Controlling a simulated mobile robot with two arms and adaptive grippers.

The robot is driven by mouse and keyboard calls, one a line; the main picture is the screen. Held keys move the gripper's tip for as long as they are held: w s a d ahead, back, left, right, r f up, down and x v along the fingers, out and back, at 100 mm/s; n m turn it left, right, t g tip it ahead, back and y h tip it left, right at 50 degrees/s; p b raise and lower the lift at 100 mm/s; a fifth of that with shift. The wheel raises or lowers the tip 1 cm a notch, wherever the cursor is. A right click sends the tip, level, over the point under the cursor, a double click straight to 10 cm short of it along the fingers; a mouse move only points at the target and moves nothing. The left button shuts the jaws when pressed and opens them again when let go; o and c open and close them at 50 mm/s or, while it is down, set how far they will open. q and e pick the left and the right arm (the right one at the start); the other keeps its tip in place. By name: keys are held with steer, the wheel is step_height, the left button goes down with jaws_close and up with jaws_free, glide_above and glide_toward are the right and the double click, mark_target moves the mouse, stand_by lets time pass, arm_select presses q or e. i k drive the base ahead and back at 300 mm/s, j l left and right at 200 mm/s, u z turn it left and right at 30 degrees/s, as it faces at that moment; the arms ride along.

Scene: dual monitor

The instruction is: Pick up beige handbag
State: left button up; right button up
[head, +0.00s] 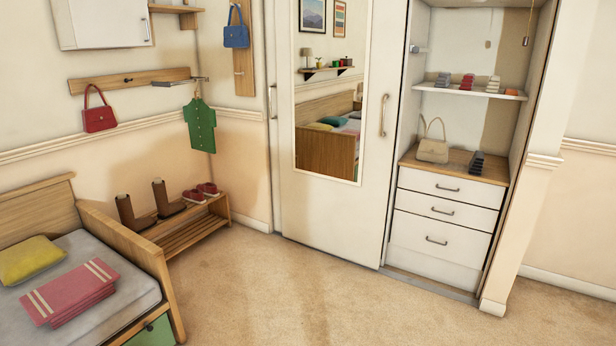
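The beige handbag (433,150) stands upright on the wooden top (483,166) of the white drawer unit in the open closet at the right. Its handle arches up above the body. A dark stack of small items (477,163) lies just to its right. Neither of my grippers shows in the head view.
Open carpet (310,295) lies in front of the closet and the mirrored sliding door (329,90). A bed (85,285) with folded pink cloth fills the lower left. A wooden shoe rack (188,230) stands along the wall. A shelf (450,89) hangs above the handbag.

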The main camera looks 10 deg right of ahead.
mark_target(429, 150)
steer(key=i+l+z, duration=0.1)
steer(key=i+z, duration=0.35)
steer(key=i, duration=0.2)
steer(key=i+j+z, duration=0.15)
steer(key=i+z, duration=0.25)
steer(key=i, duration=0.25)
steer(key=i+u, duration=0.15)
steer(key=i, duration=0.8)
steer(key=i+l+u, duration=0.15)
steer(key=i, duration=0.85)
